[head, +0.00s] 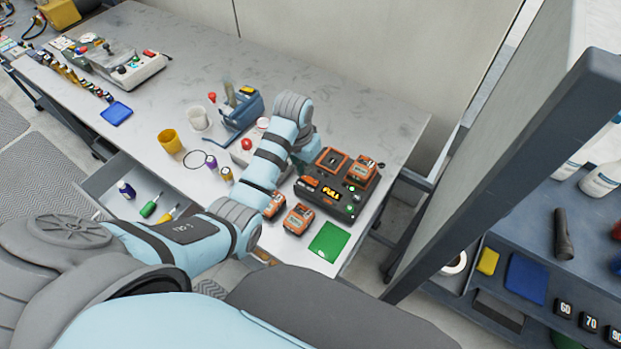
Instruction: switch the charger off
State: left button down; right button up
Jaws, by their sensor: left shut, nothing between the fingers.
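The charger (322,204) is a dark box with orange trim on the right part of the bench. Its display reads FULL in yellow, and small green lights show on its right side. I cannot make out which part is the switch. My left arm reaches over the bench just left of the charger. My left gripper (301,165) is shut and empty, pointing down by the charger's back left corner, mostly hidden by its own wrist. My right gripper is not in view.
Two loose batteries (298,218) and a green card (328,241) lie in front of the charger. A grey box with a red button (247,144), a blue holder (243,108) and cups stand left of my arm. A grey panel (490,150) rises at the right.

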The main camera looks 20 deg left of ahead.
aim_at(305, 177)
pick_arm(q)
jog(key=shift+f+b, duration=0.45)
jog(key=shift+f, duration=0.65)
dwell(0.4)
jog(key=shift+r, duration=0.1)
notch_tip(305, 177, up, 3)
jog(key=shift+f+p, duration=0.1)
jog(key=shift+p, duration=1.1)
jog(key=shift+r, duration=0.35)
jog(key=shift+r+b, duration=0.3)
jog(key=shift+r, duration=1.4)
